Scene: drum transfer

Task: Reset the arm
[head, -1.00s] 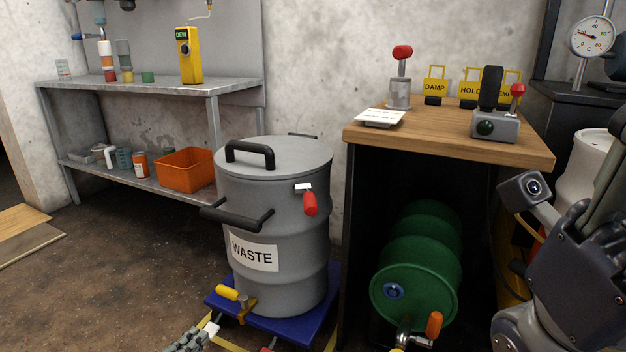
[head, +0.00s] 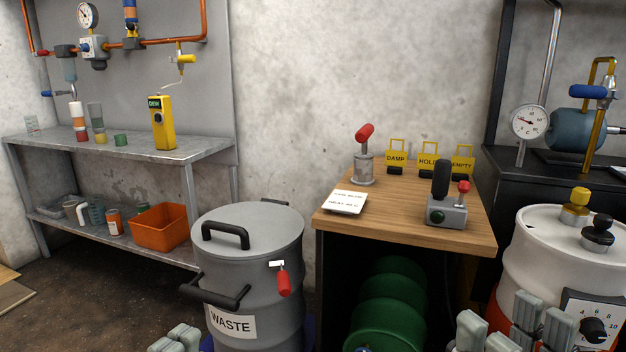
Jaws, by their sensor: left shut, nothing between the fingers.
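My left gripper (head: 176,338) shows only by its fingertips at the bottom edge of the head view, left of the grey waste drum (head: 280,230). Its fingertips are close together with nothing seen between them. My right gripper (head: 513,328) shows at the bottom right, in front of the white drum (head: 530,245). Its grey finger pads stand apart with a gap between them, and it looks empty. The rest of both arms is out of the picture.
A wooden-topped bench (head: 400,225) holds a red-handled lever, yellow tags and a grey control box (head: 447,210). A green drum (head: 385,320) lies beneath it. A metal shelf (head: 150,148) with an orange bin (head: 160,228) stands left.

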